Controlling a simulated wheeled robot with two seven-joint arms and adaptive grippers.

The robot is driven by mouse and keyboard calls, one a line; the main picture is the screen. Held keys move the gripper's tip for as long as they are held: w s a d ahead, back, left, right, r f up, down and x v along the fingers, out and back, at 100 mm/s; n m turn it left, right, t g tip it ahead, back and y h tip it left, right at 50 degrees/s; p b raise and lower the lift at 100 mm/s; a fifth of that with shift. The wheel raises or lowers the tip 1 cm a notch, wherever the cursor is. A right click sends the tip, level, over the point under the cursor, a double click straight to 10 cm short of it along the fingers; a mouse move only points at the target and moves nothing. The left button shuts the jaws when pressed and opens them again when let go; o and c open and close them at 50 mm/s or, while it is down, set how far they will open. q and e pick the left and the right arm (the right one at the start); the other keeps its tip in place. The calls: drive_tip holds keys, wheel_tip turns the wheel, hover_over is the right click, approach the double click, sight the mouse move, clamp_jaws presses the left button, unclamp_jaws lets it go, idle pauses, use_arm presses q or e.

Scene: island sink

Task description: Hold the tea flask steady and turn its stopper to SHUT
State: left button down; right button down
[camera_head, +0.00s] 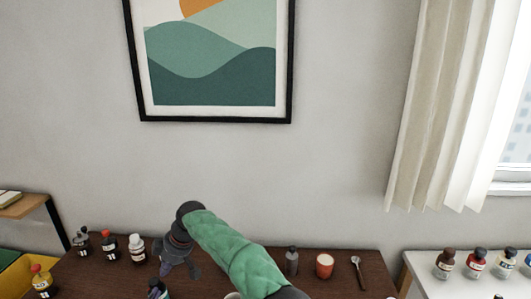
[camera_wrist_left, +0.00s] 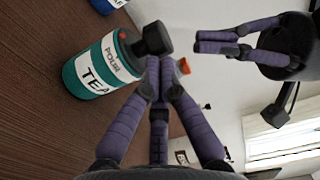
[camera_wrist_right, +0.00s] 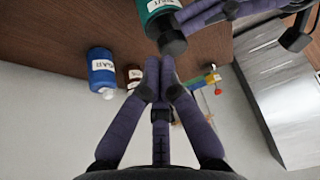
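The tea flask (camera_wrist_left: 92,72) is a teal bottle with white bands reading "TEA" and "POUR", a red dot near its top and a black stopper (camera_wrist_left: 152,38). It stands on the brown table; its teal top shows in the right wrist view (camera_wrist_right: 157,8), stopper pointing toward my right gripper. My left gripper (camera_wrist_left: 158,66) has its purple fingertips together, beside the flask's upper part, with nothing visible between them; contact is unclear. My right gripper (camera_head: 167,270) also has its fingertips together and empty, just clear of the stopper's end. The stopper's setting cannot be read.
A blue labelled bottle (camera_wrist_right: 102,70) stands near the flask. Several small bottles (camera_head: 108,246) line the table's back left. More bottles stand on a white surface (camera_head: 425,270).

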use_arm(q)
drive_tip(key=shift+a, duration=0.1)
use_arm(e)
wheel_tip(320, 180, up, 3)
drive_tip(key=shift+f, duration=0.1)
use_arm(q)
drive_tip(key=c, duration=1.4)
unclamp_jaws()
drive_tip(key=shift+s, duration=0.1)
